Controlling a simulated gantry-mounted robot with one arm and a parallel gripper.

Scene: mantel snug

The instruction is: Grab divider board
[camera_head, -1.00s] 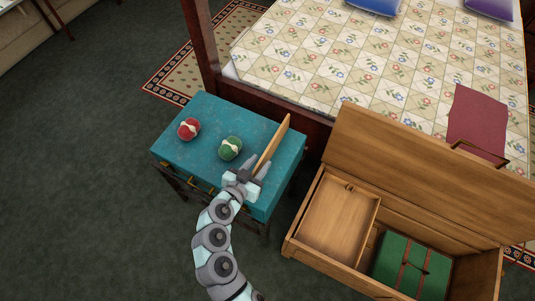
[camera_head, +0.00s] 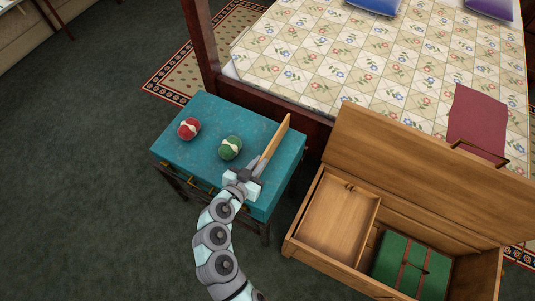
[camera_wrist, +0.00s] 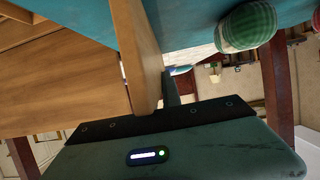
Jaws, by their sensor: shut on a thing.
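The divider board (camera_head: 275,138) is a thin, light wooden board standing on edge on the right part of the teal table (camera_head: 210,118). My gripper (camera_head: 256,168) is at the board's near end, with its fingers shut on it. In the wrist view the board (camera_wrist: 138,55) runs up from between the fingers, and the gripper (camera_wrist: 160,105) fills the lower part. The far finger is partly hidden behind the board.
An open wooden chest (camera_head: 293,240) with a tray (camera_head: 338,218) and a green bundle (camera_head: 400,262) stands at right. A bed (camera_head: 350,65) is behind.

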